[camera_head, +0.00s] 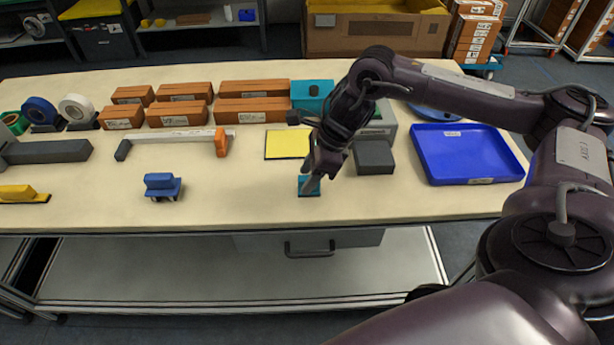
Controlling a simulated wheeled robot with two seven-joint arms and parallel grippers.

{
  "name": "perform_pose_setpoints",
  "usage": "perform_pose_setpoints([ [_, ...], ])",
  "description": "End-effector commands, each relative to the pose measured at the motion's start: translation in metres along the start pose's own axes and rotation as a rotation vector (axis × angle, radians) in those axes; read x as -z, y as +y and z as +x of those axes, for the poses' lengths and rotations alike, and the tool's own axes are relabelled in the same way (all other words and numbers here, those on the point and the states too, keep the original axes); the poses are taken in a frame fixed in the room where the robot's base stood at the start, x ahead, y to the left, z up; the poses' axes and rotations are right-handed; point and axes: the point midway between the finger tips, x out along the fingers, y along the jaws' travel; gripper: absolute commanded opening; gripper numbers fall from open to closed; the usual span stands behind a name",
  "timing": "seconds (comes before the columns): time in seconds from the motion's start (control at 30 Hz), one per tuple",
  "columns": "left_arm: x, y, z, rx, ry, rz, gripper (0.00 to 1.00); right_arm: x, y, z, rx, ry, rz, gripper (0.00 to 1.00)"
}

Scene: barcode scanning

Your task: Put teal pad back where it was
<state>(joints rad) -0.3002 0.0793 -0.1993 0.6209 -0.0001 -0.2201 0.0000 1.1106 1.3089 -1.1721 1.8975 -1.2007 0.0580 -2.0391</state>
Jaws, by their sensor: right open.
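The teal pad (309,192) lies flat on the table near its front edge, just right of the middle. My right gripper (311,184) is open and points down over the pad. Its fingers cover part of the pad, and I cannot tell whether they touch it. The gripper body hides some of the table behind it. My left gripper is not in view.
A yellow pad (287,144) lies behind the gripper, and a dark grey block (373,157) stands to its right. A blue tray (464,176) sits at the right. A blue stamp-like object (161,185) stands to the left. Brown boxes (253,110) line the back.

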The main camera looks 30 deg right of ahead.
Motion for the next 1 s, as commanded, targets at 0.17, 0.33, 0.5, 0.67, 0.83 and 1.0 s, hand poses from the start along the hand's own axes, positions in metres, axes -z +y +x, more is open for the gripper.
perform_pose_setpoints([
  [0.17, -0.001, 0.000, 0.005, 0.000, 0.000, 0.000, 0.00, 0.000, -0.001, -0.038, 0.006, -0.002, -0.001, 0.43],
  [0.33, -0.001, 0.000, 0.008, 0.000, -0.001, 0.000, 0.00, 0.001, -0.001, -0.073, 0.004, -0.001, 0.000, 0.43],
  [0.5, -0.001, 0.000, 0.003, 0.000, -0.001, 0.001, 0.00, 0.000, 0.000, -0.099, 0.002, -0.001, 0.001, 0.43],
  [0.67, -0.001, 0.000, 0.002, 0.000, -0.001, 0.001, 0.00, 0.000, 0.000, -0.107, 0.000, -0.001, 0.000, 0.43],
  [0.83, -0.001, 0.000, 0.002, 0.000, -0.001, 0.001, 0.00, 0.000, 0.000, -0.108, 0.000, 0.000, 0.000, 0.43],
  [1.0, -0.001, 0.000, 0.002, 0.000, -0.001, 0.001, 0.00, 0.000, 0.000, -0.107, 0.000, 0.000, 0.000, 0.43],
])
